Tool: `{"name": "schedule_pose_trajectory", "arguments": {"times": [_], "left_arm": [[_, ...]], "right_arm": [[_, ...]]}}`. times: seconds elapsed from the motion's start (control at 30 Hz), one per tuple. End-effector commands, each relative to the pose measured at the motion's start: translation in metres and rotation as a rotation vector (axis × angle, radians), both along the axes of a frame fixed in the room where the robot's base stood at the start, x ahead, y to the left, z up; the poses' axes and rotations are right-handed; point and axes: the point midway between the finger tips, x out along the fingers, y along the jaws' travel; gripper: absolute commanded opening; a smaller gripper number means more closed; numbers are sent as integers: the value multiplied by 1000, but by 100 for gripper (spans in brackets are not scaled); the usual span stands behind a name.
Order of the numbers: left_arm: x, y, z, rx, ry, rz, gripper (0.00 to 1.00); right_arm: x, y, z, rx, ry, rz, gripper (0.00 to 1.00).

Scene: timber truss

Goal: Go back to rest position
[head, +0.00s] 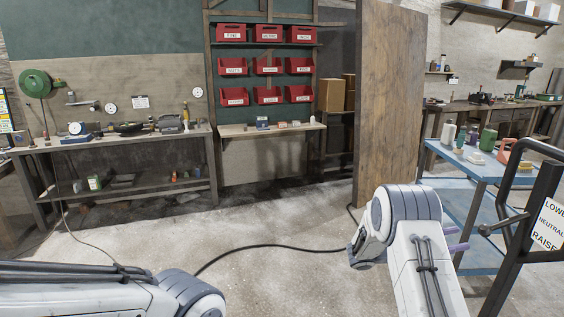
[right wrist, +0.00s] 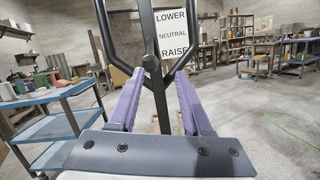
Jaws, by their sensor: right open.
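My right gripper (right wrist: 160,72) is open, with its two purple fingers apart in the right wrist view. In the head view the purple fingers (head: 460,238) show beside my white right arm, pointing right. A black looped handle (head: 511,187) with a white sign reading LOWER, NEUTRAL, RAISE (head: 551,222) stands at the right. In the right wrist view the handle's post (right wrist: 158,105) appears between the fingers. I cannot tell how far ahead of them it is. My left arm lies at the lower left of the head view, and its gripper is out of view.
A blue cart (head: 471,170) with bottles and cans stands behind the handle. A tall wooden panel (head: 388,105) stands in the middle. The concrete floor between is clear except for a black cable (head: 270,248).

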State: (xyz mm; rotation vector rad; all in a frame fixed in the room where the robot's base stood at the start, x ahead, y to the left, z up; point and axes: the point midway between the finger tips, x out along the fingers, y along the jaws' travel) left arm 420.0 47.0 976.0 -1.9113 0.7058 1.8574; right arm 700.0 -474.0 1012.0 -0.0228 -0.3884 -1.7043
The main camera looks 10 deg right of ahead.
Motion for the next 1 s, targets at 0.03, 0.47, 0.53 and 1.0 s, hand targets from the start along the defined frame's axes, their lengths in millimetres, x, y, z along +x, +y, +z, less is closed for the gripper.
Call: {"name": "schedule_pose_trajectory", "arguments": {"times": [0.03, 0.47, 0.53, 1.0], "left_arm": [[0, 0, 6, 0, 0, 0, 50], [0, 0, 33, 0, 0, 0, 50], [0, 0, 37, 0, 0, 0, 50], [0, 0, 48, 0, 0, 0, 50]], "right_arm": [[-6, 23, 15, 85, -53, 5, 50], [-146, 262, 7, 1044, -499, -92, 50], [-176, 303, 5, 1206, -564, -130, 50], [-280, 426, 12, 1739, -756, -394, 50]]}}
